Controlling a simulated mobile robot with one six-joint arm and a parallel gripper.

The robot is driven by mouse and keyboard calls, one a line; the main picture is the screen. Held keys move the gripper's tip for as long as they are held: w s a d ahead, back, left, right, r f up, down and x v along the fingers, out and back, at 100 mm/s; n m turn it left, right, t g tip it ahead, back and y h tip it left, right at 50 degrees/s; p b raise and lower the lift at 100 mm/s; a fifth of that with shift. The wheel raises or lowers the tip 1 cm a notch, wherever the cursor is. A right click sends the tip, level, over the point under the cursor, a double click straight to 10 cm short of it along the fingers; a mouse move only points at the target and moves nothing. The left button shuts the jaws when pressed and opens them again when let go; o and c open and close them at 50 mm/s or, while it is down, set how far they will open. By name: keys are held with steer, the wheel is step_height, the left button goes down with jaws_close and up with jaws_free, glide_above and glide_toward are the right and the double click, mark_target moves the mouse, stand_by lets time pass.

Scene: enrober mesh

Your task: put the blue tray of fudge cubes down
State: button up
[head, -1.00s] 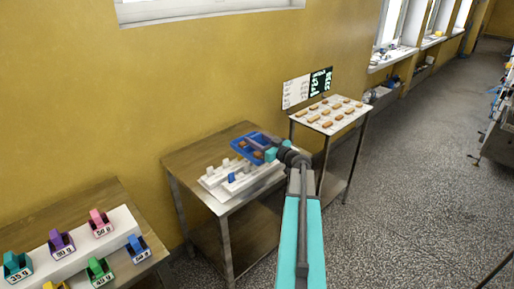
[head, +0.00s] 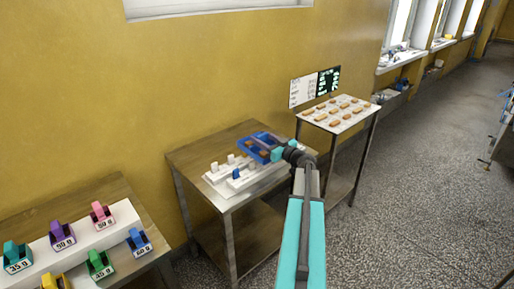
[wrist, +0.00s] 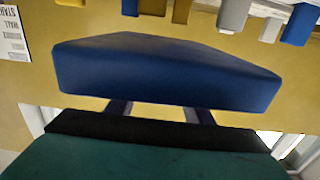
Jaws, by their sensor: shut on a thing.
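The blue tray (head: 249,142) with brown fudge cubes (head: 262,153) in it is at the far right part of the middle wooden table in the head view. My gripper (head: 278,153) is shut on the tray's near right side. In the wrist view the blue tray (wrist: 165,75) fills the middle, in front of my gripper's fingers (wrist: 158,110). I cannot tell whether the tray touches the table.
The middle table (head: 190,158) holds a white rack (head: 222,188) with white and blue pieces, close to the tray. A table of orange-brown bars (head: 340,114) stands to the right. Colored labelled holders (head: 62,236) stand at lower left. The yellow wall is behind.

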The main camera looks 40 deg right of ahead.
steer(key=shift+d+f+b, duration=0.1)
steer(key=shift+f+b, duration=0.2)
steer(key=shift+f, duration=0.2)
steer(key=shift+w, duration=0.1)
steer(key=shift+f, duration=0.6)
steer(key=o, duration=1.3)
steer(key=shift+r, duration=0.1)
